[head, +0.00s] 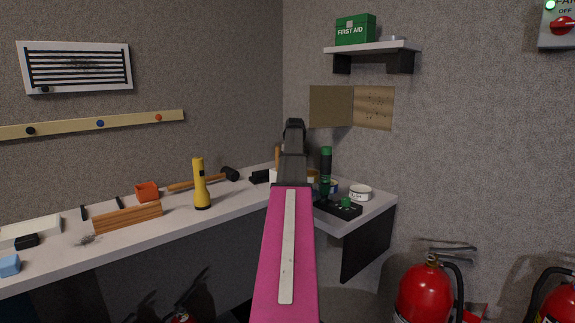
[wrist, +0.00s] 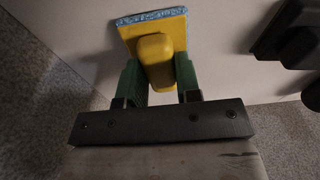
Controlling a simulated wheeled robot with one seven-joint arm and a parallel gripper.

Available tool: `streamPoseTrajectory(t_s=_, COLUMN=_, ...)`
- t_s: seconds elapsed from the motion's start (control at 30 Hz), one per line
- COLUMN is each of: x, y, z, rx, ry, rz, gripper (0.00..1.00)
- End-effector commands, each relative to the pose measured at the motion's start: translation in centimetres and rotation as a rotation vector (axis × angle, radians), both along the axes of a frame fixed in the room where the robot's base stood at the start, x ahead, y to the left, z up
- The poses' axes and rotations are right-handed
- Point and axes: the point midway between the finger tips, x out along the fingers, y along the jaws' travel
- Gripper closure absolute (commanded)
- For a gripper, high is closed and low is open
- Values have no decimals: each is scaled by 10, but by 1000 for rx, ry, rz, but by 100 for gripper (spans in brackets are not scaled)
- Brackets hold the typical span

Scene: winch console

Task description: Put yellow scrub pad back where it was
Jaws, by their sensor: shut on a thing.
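The yellow scrub pad (wrist: 154,47) shows in the wrist view, with a blue scrubbing layer along its far edge and a raised yellow grip. My gripper (wrist: 158,78) has its green fingers shut on that grip, one on each side. A pale surface lies behind the pad; I cannot tell whether the pad touches it. In the head view my pink arm reaches toward the corner of the counter (head: 235,201) and hides the gripper's fingers and the pad.
Near my arm stand a green-and-black upright object (head: 326,165), a white round container (head: 360,193) and a black box with a green knob (head: 340,207). A dark object (wrist: 287,35) is right of the pad.

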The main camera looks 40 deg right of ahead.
Motion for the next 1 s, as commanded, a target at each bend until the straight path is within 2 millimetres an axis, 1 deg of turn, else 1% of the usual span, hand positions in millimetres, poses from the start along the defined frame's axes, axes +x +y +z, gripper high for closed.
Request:
streamPoseTrajectory(t_s=0.3, x=-1, y=-1, z=-3, rx=0, ry=0, rz=0, gripper=88)
streamPoseTrajectory(t_s=0.33, x=-1, y=-1, z=-3, rx=0, ry=0, rz=0, gripper=66)
streamPoseTrajectory(t_s=0.37, x=-1, y=-1, z=-3, rx=0, ry=0, rz=0, gripper=56)
streamPoseTrajectory(t_s=0.4, x=-1, y=-1, z=-3, rx=0, ry=0, rz=0, gripper=43)
streamPoseTrajectory(t_s=0.67, x=-1, y=-1, z=-2, rx=0, ry=0, rz=0, gripper=43)
streamPoseTrajectory(t_s=0.77, x=0, y=-1, z=1, rx=-1, ry=-1, rz=0, gripper=43)
streamPoseTrajectory(t_s=0.87, x=-1, y=-1, z=11, rx=-2, ry=-1, rz=0, gripper=43)
streamPoseTrajectory(t_s=0.97, x=-3, y=-1, z=27, rx=-1, ry=-1, rz=0, gripper=43)
streamPoseTrajectory(t_s=1.0, x=-3, y=-2, z=36, rx=-2, ry=-2, rz=0, gripper=43)
